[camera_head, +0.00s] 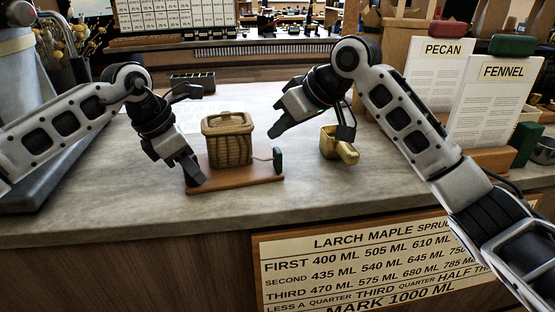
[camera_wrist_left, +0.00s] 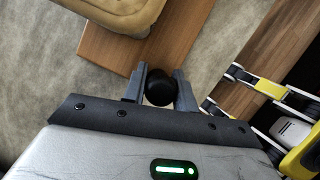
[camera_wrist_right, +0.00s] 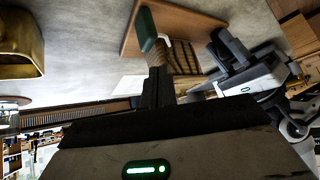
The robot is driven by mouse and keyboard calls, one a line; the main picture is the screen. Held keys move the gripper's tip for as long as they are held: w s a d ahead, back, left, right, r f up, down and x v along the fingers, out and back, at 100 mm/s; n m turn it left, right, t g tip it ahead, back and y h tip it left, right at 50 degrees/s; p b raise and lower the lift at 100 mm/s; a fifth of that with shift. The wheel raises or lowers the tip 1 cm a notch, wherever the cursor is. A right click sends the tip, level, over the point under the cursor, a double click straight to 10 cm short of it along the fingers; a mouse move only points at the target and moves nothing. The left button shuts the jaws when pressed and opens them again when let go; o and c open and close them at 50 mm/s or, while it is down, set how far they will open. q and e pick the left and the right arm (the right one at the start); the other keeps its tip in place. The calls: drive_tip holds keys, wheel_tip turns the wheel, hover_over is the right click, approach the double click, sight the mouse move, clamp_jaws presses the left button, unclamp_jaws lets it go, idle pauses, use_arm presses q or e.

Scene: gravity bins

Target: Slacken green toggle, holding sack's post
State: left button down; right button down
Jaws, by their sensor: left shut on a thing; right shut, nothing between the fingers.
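A woven tan sack (camera_head: 228,143) with a lid stands upright on a wooden board (camera_head: 245,182) on the counter. The green toggle (camera_head: 277,160) stands at the board's right end, on a thin pale link towards the sack. It also shows in the right wrist view (camera_wrist_right: 146,28). My left gripper (camera_head: 194,180) is at the board's left end, shut on the dark round-topped post (camera_wrist_left: 158,88). My right gripper (camera_head: 274,132) is shut and empty, just above and behind the toggle. Whether its fingertips touch the toggle I cannot tell.
A brass scoop (camera_head: 338,145) lies right of my right gripper. A grey bin (camera_head: 20,90) stands at the left. Cards reading PECAN (camera_head: 437,72) and FENNEL (camera_head: 497,105) stand at the right. The counter in front of the board is clear to its edge.

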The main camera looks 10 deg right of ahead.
use_arm(q)
drive_tip(key=shift+f, duration=0.1)
use_arm(e)
drive_tip(key=d+r+h, duration=0.2)
drive_tip(key=d, duration=0.1)
approach(263, 169)
drive_tip(key=shift+n, duration=0.4)
drive_tip(key=shift+w+d+f, duration=0.5)
drive_tip(key=shift+d+f, duration=0.05)
drive_tip(key=shift+f, duration=0.25)
drive_tip(key=shift+w+d+f, duration=0.45)
drive_tip(key=shift+d+f, duration=0.05)
drive_tip(key=shift+f, duration=0.3)
drive_tip(key=shift+w+d+f, duration=0.5)
drive_tip(key=shift+d+f, duration=0.05)
drive_tip(key=shift+f, duration=0.25)
drive_tip(key=shift+a, duration=0.1)
drive_tip(key=shift+s+a, duration=0.15)
drive_tip(key=shift+a, duration=1.2)
drive_tip(key=shift+s+a, duration=0.15)
drive_tip(key=shift+a, duration=1.2)
drive_tip(key=shift+d, duration=0.1)
drive_tip(key=shift+r, duration=0.1)
